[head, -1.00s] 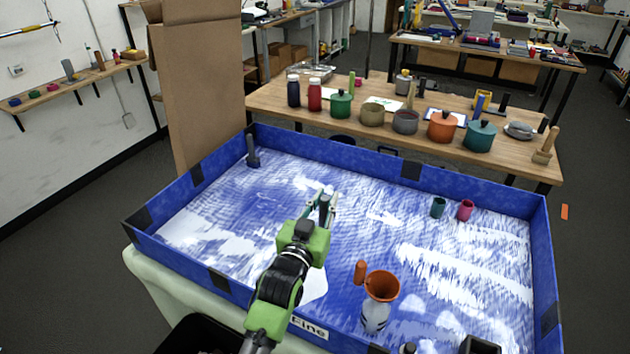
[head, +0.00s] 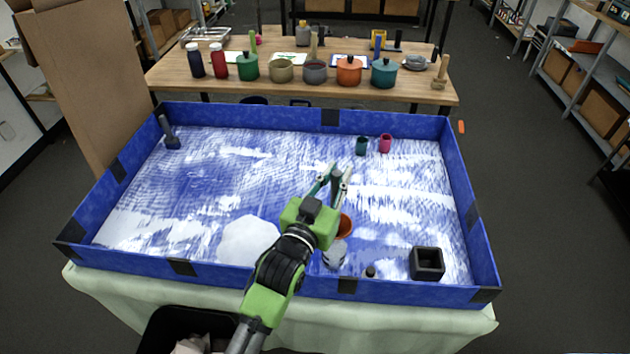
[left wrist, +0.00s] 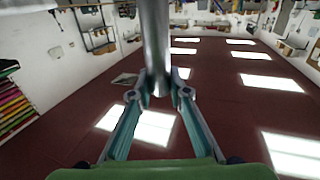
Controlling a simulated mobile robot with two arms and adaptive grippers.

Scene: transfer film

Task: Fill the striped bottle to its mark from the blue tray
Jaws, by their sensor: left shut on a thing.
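The blue tray (head: 325,115) is a low walled box with white and blue streaked material over its floor. The striped bottle (head: 335,256), greyish white, stands near the tray's front wall. An orange funnel (head: 346,226) sits at its top, mostly hidden by my left arm. The bottle's mark cannot be made out. My left gripper (head: 335,184) is beyond the funnel in the head view, shut on a grey rod (head: 337,175). The grey rod also stands between the fingers in the left wrist view (left wrist: 155,45); its far end is cut off. My right gripper is not in view.
A white mound (head: 249,241) lies left of my arm. A black square holder (head: 427,263) and a small dark piece (head: 370,271) are front right. Teal (head: 361,146) and pink (head: 385,143) cups stand at the back, a dark upright (head: 170,135) at back left.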

